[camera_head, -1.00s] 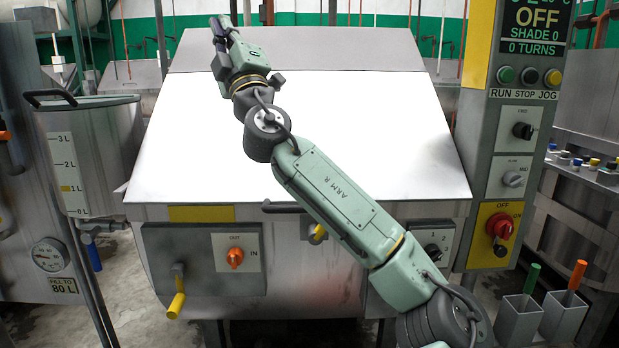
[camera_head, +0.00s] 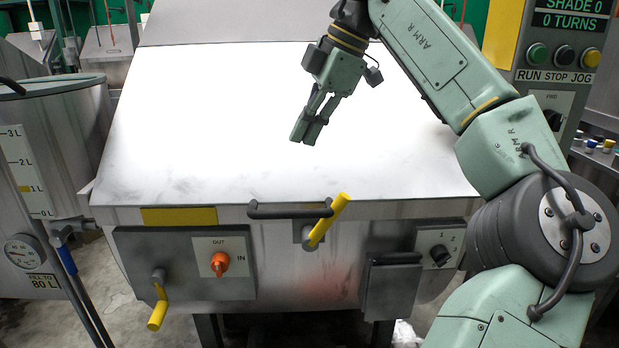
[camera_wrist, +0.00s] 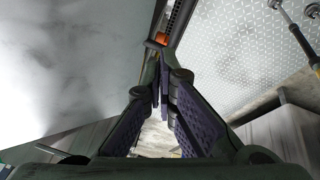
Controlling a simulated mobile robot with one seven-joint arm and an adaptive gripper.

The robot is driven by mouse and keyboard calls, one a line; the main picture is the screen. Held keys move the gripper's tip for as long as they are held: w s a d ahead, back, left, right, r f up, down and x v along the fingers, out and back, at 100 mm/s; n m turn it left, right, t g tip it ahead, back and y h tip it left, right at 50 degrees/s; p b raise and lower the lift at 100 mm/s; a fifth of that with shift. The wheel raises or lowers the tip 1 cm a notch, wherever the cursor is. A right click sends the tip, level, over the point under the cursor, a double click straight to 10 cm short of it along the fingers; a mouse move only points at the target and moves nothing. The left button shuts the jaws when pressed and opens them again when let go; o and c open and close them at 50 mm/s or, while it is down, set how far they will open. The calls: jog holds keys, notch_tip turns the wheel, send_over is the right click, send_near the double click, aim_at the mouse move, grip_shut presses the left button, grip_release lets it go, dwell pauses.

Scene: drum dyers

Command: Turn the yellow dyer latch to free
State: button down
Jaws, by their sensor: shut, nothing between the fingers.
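The yellow dyer latch (camera_head: 328,221) is a short yellow lever on a grey pivot at the middle of the dyer's front, just below the lid's edge. It tilts up to the right and crosses the right end of the dark lid handle (camera_head: 285,211). My gripper (camera_head: 303,138) is shut and empty. In the head view it points downward in front of the white lid (camera_head: 200,120), above and slightly left of the latch and apart from it. In the wrist view my gripper (camera_wrist: 162,98) shows its fingers together; I cannot make out the latch there.
A second yellow lever (camera_head: 158,308) hangs at the lower left of the dyer's front, beside an orange IN/OUT knob (camera_head: 219,263). A 1-2 selector knob (camera_head: 439,255) sits at the right. A control panel (camera_head: 565,50) stands at the right and a steel tank (camera_head: 55,150) at the left.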

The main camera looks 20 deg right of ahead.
jog(key=shift+m+g+h, duration=0.4)
jog(key=shift+m+g, duration=0.2)
jog(key=f, duration=0.6)
jog(key=s+f, duration=0.1)
jog(key=f, duration=0.2)
jog(key=shift+a+f, duration=0.3)
jog(key=shift+a, duration=0.05)
jog(key=d, duration=0.1)
jog(key=d+f+p, duration=0.1)
jog(key=d, duration=0.1)
jog(key=shift+s+f, duration=0.1)
jog(key=shift+f, duration=0.1)
jog(key=shift+d+f, duration=0.25)
jog(key=shift+f, duration=0.1)
